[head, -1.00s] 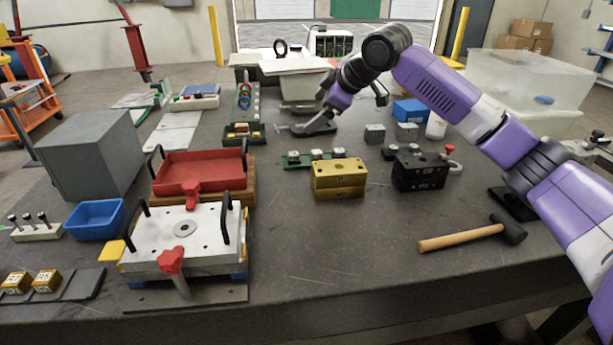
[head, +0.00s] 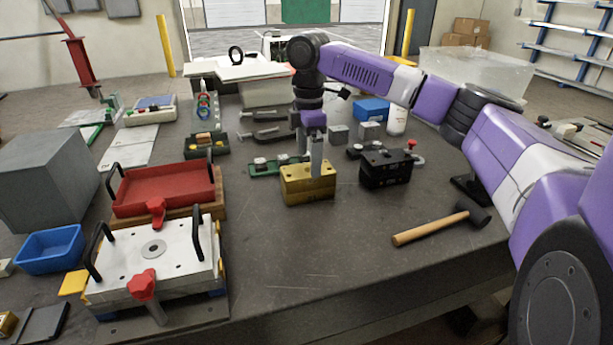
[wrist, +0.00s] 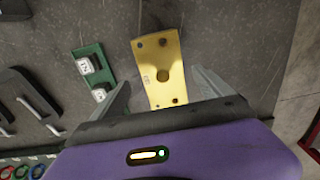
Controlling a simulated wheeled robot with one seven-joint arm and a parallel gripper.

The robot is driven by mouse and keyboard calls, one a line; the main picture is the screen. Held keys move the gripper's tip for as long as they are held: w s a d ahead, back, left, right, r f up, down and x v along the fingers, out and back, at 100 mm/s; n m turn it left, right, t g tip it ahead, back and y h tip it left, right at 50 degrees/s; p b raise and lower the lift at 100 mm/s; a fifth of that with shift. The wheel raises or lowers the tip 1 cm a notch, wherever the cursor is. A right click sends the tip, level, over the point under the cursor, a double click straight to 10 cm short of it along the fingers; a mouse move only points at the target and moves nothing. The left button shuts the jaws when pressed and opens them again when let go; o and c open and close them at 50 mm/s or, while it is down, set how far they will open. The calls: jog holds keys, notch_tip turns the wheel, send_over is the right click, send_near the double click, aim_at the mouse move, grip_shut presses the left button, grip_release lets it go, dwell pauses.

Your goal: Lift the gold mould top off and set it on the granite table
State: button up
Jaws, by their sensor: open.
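The gold mould (head: 308,187) is a yellow block with holes in its upper face, sitting on the dark granite table (head: 300,245). My gripper (head: 316,160) points down right above it in the head view and covers part of its top. In the wrist view the gold mould top (wrist: 160,72) lies between my two spread fingers, with its far end reaching beyond the fingertips. The gripper (wrist: 163,90) is open, and nothing is held. I cannot tell how high the fingertips are above the block.
A black mould block (head: 386,168) stands to the right. A green strip with small blocks (wrist: 92,66) lies close behind the gold mould. A hammer (head: 440,224) lies front right. A white plate fixture (head: 155,262) and red tray (head: 165,188) stand left. The table's front middle is clear.

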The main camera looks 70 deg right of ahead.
aim_at(308, 171)
jog(key=shift+a+f, duration=0.15)
jog(key=shift+f, duration=1)
jog(key=shift+a+f, duration=0.1)
jog(key=shift+f, duration=1.05)
jog(key=shift+r, duration=0.1)
grip_shut()
